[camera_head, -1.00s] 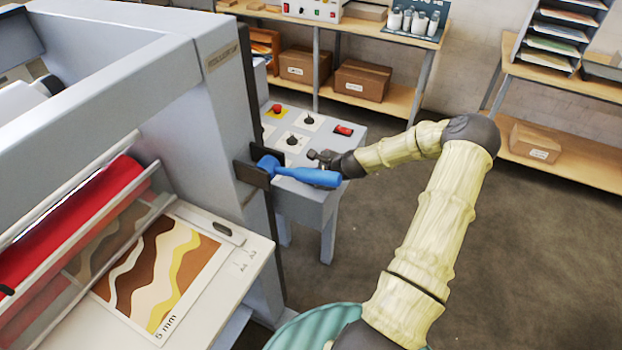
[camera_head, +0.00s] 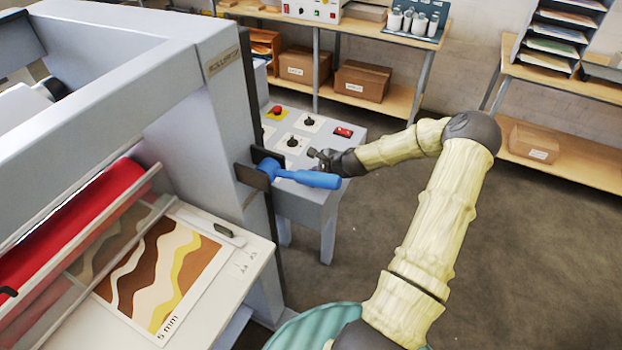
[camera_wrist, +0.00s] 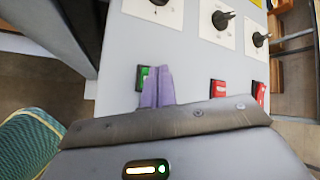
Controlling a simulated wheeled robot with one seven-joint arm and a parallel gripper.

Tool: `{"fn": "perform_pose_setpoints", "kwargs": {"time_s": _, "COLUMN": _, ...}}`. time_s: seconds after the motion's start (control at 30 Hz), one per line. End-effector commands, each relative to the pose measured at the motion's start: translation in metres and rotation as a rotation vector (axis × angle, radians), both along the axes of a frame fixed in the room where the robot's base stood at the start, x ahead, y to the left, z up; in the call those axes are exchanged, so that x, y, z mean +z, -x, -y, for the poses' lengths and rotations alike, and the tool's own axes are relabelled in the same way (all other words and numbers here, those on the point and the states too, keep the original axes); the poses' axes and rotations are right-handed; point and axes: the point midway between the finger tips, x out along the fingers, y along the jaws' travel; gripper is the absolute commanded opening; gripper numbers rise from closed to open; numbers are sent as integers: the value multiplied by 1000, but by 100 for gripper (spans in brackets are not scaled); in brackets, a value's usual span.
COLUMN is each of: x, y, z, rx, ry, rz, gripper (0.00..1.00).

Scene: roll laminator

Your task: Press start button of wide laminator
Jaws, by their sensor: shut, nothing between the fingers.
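The wide laminator (camera_head: 215,120) fills the left of the head view, with a red roller and a blue lever (camera_head: 310,178) on its side. Its grey control panel (camera_head: 322,122) stands beyond the lever. In the wrist view, a green button (camera_wrist: 142,75) sits on the panel (camera_wrist: 190,70), partly hidden behind the fingertips. My gripper (camera_wrist: 156,72) is shut and empty, its purple fingers right over the green button's right part. I cannot tell whether they touch it. In the head view my gripper (camera_head: 318,160) is small, at the panel's near edge behind the lever.
Two red switches (camera_wrist: 218,88) (camera_wrist: 260,93) sit right of the fingers, and black knobs (camera_wrist: 223,19) lie farther up the panel. A red button on yellow (camera_head: 277,111) is at the panel's far side. Shelves with boxes (camera_head: 361,80) line the wall. The floor at right is clear.

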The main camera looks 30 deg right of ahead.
Motion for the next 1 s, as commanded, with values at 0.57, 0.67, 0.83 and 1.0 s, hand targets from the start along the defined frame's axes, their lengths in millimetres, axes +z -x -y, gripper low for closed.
{"fn": "perform_pose_setpoints", "kwargs": {"time_s": 0.57, "x": 30, "y": 0, "z": 0, "rx": 0, "ry": 1, "rz": 1, "gripper": 0}}
{"fn": "perform_pose_setpoints", "kwargs": {"time_s": 0.67, "x": 37, "y": 0, "z": 0, "rx": -1, "ry": 0, "rz": 1, "gripper": 0}}
{"fn": "perform_pose_setpoints", "kwargs": {"time_s": 0.83, "x": 49, "y": 0, "z": 0, "rx": 0, "ry": 0, "rz": 0, "gripper": 0}}
{"fn": "perform_pose_setpoints", "kwargs": {"time_s": 1.0, "x": 50, "y": 0, "z": 0, "rx": 0, "ry": 0, "rz": 0, "gripper": 0}}
